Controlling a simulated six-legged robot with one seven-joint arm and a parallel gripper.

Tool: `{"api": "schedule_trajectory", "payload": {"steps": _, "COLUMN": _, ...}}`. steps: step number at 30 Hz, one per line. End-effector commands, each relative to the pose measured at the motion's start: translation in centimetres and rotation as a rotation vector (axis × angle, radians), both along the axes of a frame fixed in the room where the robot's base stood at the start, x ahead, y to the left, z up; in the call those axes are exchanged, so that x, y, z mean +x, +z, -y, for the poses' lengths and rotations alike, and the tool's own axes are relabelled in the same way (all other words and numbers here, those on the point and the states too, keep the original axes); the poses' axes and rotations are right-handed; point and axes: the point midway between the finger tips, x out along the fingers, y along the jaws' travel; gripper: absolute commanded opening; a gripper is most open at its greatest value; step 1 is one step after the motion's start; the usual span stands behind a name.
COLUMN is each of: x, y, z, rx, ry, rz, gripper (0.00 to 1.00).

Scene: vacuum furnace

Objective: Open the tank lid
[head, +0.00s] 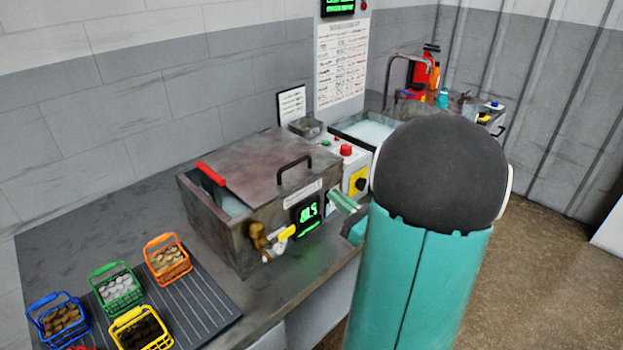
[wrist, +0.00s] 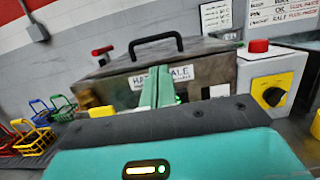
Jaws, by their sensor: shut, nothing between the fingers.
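The tank (head: 215,225) is a worn metal box on the counter with a green digital display on its front. Its flat brown-grey lid (head: 250,158) lies on top and carries a black bar handle (head: 295,170). The handle also shows in the wrist view (wrist: 156,40), above and beyond my fingers. A strip at the tank's left end is uncovered, with a red grip (head: 211,173) there. My gripper (head: 345,201) is shut and empty, in front of the tank near its front right corner. In the wrist view its pale green fingers (wrist: 158,88) overlap the white label, below the handle. Contact cannot be told.
A brass tap with a yellow lever (head: 287,233) sticks out of the tank's front. Small coloured baskets, including an orange one (head: 167,259), stand at left. A control box with a red button (head: 346,150) and a water-filled basin (head: 368,132) are to the right.

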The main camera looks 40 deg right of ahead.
Motion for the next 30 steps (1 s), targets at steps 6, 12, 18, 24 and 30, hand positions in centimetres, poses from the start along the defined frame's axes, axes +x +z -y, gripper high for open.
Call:
{"api": "schedule_trajectory", "payload": {"steps": 6, "x": 2.2, "y": 0.4, "z": 0.2, "rx": 0.002, "ry": 0.004, "rz": 0.004, "gripper": 0.0}}
{"api": "schedule_trajectory", "payload": {"steps": 12, "x": 6.0, "y": 1.2, "z": 0.1, "rx": 0.001, "ry": 0.008, "rz": 0.004, "gripper": 0.0}}
{"api": "schedule_trajectory", "payload": {"steps": 18, "x": 8.9, "y": 1.8, "z": 0.1, "rx": 0.001, "ry": 0.005, "rz": 0.003, "gripper": 0.0}}
{"api": "schedule_trajectory", "payload": {"steps": 24, "x": 9.9, "y": 2.0, "z": -0.1, "rx": 0.003, "ry": 0.003, "rz": 0.002, "gripper": 0.0}}
{"api": "schedule_trajectory", "payload": {"steps": 30, "x": 9.9, "y": 2.0, "z": -0.2, "rx": 0.002, "ry": 0.001, "rz": 0.002, "gripper": 0.0}}
